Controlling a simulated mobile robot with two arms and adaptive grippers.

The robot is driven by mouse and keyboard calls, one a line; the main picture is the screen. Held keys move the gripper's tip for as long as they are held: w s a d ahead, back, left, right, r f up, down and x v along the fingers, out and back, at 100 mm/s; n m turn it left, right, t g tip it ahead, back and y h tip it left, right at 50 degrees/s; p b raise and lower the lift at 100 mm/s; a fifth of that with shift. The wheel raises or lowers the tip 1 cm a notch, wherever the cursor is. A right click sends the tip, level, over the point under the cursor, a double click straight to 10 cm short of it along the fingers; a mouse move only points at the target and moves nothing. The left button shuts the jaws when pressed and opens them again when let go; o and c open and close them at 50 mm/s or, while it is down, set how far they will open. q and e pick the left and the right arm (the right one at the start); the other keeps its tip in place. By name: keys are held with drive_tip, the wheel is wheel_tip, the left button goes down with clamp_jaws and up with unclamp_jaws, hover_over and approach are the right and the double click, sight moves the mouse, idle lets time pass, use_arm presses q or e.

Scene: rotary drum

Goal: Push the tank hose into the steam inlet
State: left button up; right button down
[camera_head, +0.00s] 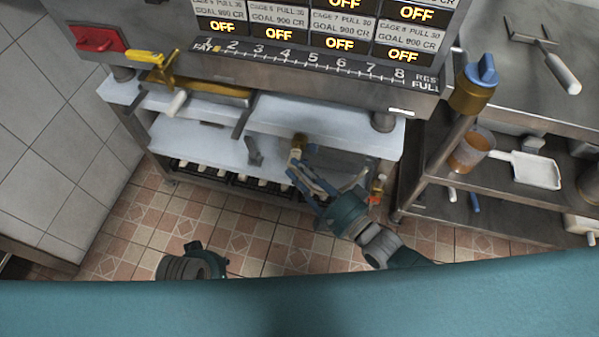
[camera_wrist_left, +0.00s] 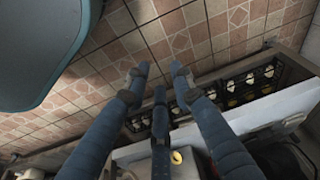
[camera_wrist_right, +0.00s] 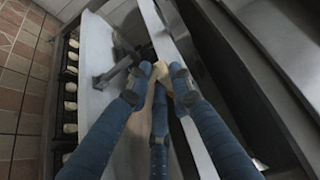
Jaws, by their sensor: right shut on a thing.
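My right gripper (camera_head: 297,168) reaches in over the white shelf under the control panel. Its fingers are shut on a small cream piece (camera_head: 295,156), which looks like the end of the tank hose. The piece also shows between the fingertips in the right wrist view (camera_wrist_right: 164,78). A brass fitting (camera_head: 300,140), probably the steam inlet, lies just beyond the fingertips. I cannot tell whether the piece touches it or sits in it. My left gripper (camera_wrist_left: 160,72) is open and empty in the left wrist view, above the tiled floor. Its fingers are hidden in the head view.
The white shelf (camera_head: 200,146) has a dark bracket (camera_head: 254,152) left of my right gripper. A dark rack (camera_head: 240,184) with several pale round items is below. A steel cart (camera_head: 510,205) stands at right. A brass fitting with an orange part (camera_head: 376,190) is right of my gripper.

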drive_tip(key=shift+w+d, duration=0.2)
drive_tip(key=shift+w, duration=0.45)
drive_tip(key=c, duration=1.5)
unclamp_jaws()
use_arm(q)
drive_tip(key=shift+r, duration=0.8)
use_arm(e)
drive_tip(key=shift+o, duration=0.2)
drive_tip(key=shift+s, duration=0.1)
